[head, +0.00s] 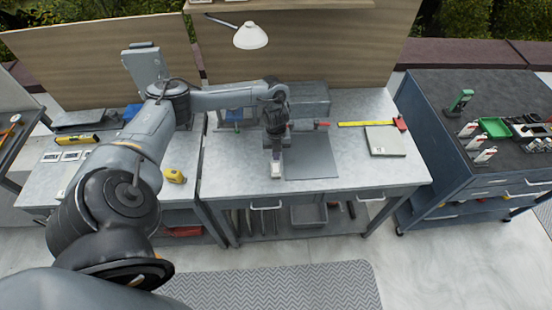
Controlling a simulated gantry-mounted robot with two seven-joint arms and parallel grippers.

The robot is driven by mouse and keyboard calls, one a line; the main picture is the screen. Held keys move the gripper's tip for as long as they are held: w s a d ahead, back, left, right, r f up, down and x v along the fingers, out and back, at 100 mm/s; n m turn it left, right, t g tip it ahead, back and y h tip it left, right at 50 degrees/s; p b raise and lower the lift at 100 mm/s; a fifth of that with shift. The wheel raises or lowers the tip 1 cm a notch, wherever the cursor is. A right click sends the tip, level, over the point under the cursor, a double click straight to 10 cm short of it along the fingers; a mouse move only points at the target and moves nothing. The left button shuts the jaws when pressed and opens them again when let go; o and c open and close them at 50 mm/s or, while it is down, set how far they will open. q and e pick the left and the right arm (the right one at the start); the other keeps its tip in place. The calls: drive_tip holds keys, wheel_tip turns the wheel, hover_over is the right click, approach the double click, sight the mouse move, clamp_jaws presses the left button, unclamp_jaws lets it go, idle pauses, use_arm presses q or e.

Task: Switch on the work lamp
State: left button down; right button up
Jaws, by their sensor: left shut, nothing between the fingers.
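The work lamp (250,36) has a white shade on a thin arm and hangs in front of the wooden back panel, above the middle workbench. I cannot make out a switch on it, nor whether it is lit. My left arm reaches in from the left over the benches. My left gripper (276,171) points down over the middle workbench (225,180), well below the lamp and in front of it. It is shut and empty, at the left edge of a dark grey mat (311,158). My right gripper is not in view.
A grey box (308,95) stands at the back of the bench, near my wrist. A yellow ruler (364,124), a red-ended tool (401,123) and a flat grey plate (385,141) lie to the right. A blue tool cart (480,110) stands beyond. The bench's front right is clear.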

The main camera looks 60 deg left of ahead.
use_arm(q)
wheel_tip(320, 180, up, 7)
drive_tip(key=p, duration=0.1)
drive_tip(key=shift+a, duration=0.2)
drive_tip(key=shift+r+h+p, duration=0.15)
drive_tip(key=shift+h+p, duration=0.25)
drive_tip(key=shift+p, duration=0.45)
